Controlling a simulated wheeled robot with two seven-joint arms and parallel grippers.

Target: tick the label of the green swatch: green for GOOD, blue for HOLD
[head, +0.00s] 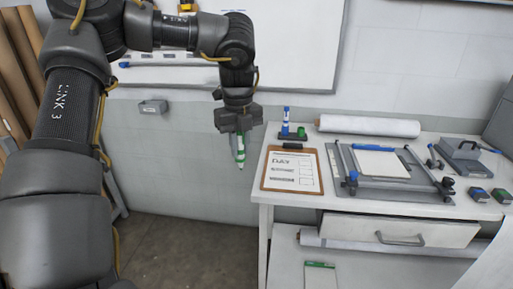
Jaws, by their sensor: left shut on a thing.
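My left gripper (238,122) is shut on a green and white marker (239,148), held tip down in front of the wall, left of the table and clear of it. A clipboard (265,183) with a printed sheet (290,171) lies at the table's left end; its print is too small to read. A blue marker (285,121) stands upright in a dark holder (291,137), beside a green cap (301,131). A white card with a green top edge (320,266) shows low under the drawer; I cannot tell whether it is the green swatch. My right gripper is out of view.
A press frame (400,186) holds a white sheet with a blue edge (381,163). A white roll (369,126) lies behind it. A dark grey device (466,149) and two small blocks (479,194) are at the right. A whiteboard (290,60) hangs on the wall.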

